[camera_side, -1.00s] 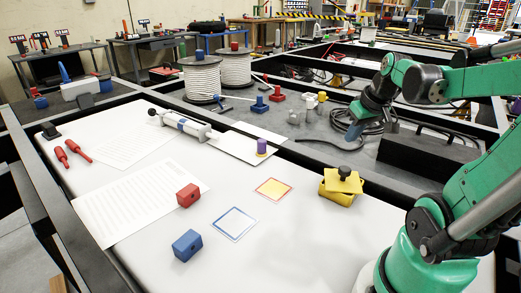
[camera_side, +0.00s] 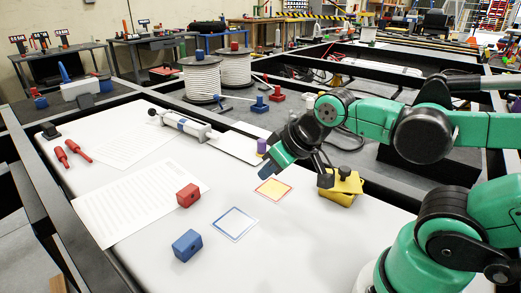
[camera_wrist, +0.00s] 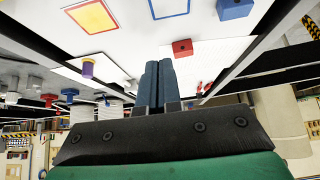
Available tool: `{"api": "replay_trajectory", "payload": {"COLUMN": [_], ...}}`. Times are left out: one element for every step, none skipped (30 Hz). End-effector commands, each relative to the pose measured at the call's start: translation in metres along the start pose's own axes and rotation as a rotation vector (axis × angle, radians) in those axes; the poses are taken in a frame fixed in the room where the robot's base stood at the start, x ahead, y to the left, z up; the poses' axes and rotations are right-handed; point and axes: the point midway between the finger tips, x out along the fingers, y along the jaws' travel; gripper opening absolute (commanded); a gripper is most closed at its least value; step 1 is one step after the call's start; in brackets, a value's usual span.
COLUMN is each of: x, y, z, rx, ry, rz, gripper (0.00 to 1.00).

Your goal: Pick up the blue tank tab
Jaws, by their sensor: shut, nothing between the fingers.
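A blue block (camera_side: 187,245) lies on the front of the white table; I take it to be the blue tank tab. It also shows at the top edge of the wrist view (camera_wrist: 235,8), partly cut off. My gripper (camera_side: 267,172) hangs above the table, behind and to the right of the blue block and well apart from it. Its two blue fingers are closed together and empty, as the wrist view (camera_wrist: 158,68) shows. Smaller blue pieces (camera_side: 260,104) stand on the grey surface behind, so the naming is not certain.
A red block (camera_side: 188,195) lies behind the blue block. A blue-framed card (camera_side: 235,223) and a red-framed yellow card (camera_side: 273,189) lie to the right. A yellow block with a black knob (camera_side: 340,187) and a purple cylinder (camera_side: 262,146) stand near my gripper. Black frame beams edge the table.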

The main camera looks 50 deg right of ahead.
Motion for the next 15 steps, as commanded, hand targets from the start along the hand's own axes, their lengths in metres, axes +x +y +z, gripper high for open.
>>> {"api": "replay_trajectory", "payload": {"x": [-0.0001, -0.0001, -0.0001, -0.0001, -0.0001, -0.0001, -0.0001, -0.0001, -0.0001, -0.0001, -0.0001, -0.0001, -0.0001, -0.0001, -0.0001], "y": [-0.0026, -0.0031, -0.0032, -0.0031, -0.0029, -0.0028, -0.0027, -0.0027, -0.0026, -0.0026, -0.0026, -0.0025, -0.0025, -0.0025, -0.0025], "z": [0.0002, 0.0002, 0.0002, 0.0001, 0.0001, 0.0001, 0.0001, 0.0001, 0.0001, 0.0001, 0.0001, 0.0001, 0.0001, 0.0001, 0.0001], "rx": [-0.005, -0.005, -0.005, -0.004, -0.004, -0.004, -0.004, -0.004, -0.004, -0.004, -0.004, -0.004, -0.004, -0.004, -0.004], "ry": [0.003, 0.004, 0.005, 0.005, 0.004, 0.004, 0.004, 0.004, 0.004, 0.004, 0.004, 0.003, 0.003, 0.003, 0.003], "rz": [-0.005, -0.006, -0.006, -0.006, -0.005, -0.005, -0.005, -0.005, -0.005, -0.005, -0.005, -0.005, -0.005, -0.005, -0.005], "gripper": [0.0, 0.0, 0.0, 0.0, 0.0, 0.0, 0.0, 0.0, 0.0, 0.0, 0.0, 0.0, 0.03, 0.11, 0.23]}}
